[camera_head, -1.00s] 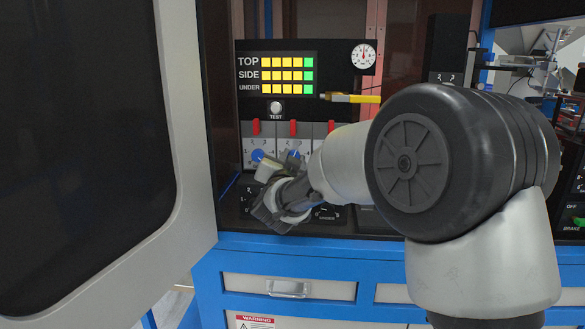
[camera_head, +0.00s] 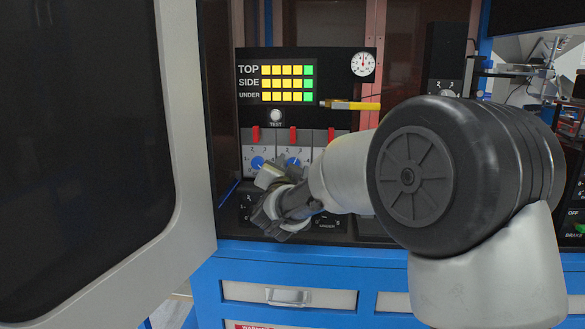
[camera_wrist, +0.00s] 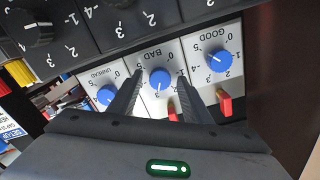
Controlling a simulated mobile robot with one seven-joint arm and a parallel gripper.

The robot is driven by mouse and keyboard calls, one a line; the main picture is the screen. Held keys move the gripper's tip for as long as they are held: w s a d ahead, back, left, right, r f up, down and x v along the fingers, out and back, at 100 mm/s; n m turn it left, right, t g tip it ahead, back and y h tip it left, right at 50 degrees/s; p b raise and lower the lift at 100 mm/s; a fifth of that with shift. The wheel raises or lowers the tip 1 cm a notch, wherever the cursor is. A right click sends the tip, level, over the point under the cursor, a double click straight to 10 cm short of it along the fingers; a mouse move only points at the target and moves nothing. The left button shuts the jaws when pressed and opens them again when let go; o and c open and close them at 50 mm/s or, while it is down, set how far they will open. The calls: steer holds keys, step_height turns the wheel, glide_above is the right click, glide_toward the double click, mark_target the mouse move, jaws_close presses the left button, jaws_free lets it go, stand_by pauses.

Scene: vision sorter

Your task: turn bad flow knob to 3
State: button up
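The bad flow knob is a round blue knob (camera_wrist: 160,80) under the label BAD in the wrist view, which shows the panel upside down. A digit 3 shows beside it on the lower side. Its exact pointer setting is too small to read. My gripper (camera_wrist: 160,76) is open, with one dark finger on each side of this knob. I cannot tell whether the fingers touch it. In the head view the bad knob (camera_head: 293,162) is the second blue knob from the left, just above my gripper (camera_head: 267,180).
The GOOD knob (camera_wrist: 219,61) and the UNREAD knob (camera_wrist: 107,94) flank the bad knob closely. Red levers (camera_head: 255,134) stand above the knobs in the head view. Black knobs (camera_wrist: 38,34) sit on the panel below. A large door (camera_head: 185,130) stands at the left.

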steer(key=s+p, duration=0.1)
steer(key=s, duration=1.6)
steer(key=shift+s+a+p, duration=0.2)
steer(key=shift+a+p, duration=0.1)
steer(key=s+d+f+n+g, duration=0.35)
steer(key=s+d+g, duration=0.25)
steer(key=s+d, duration=0.5)
steer(key=s+d+f+n+g, duration=0.2)
steer(key=s+d+f+g, duration=0.35)
steer(key=s+d, duration=0.55)
step_height(320, 180, up, 24)
steer(key=s+a+p, duration=0.1)
steer(key=s+p, duration=0.1)
steer(key=p, duration=2.1)
steer(key=shift+s+a+f+g+y, duration=0.15)
steer(key=shift+s+a+g+y, duration=0.15)
steer(key=shift+s+g, duration=0.15)
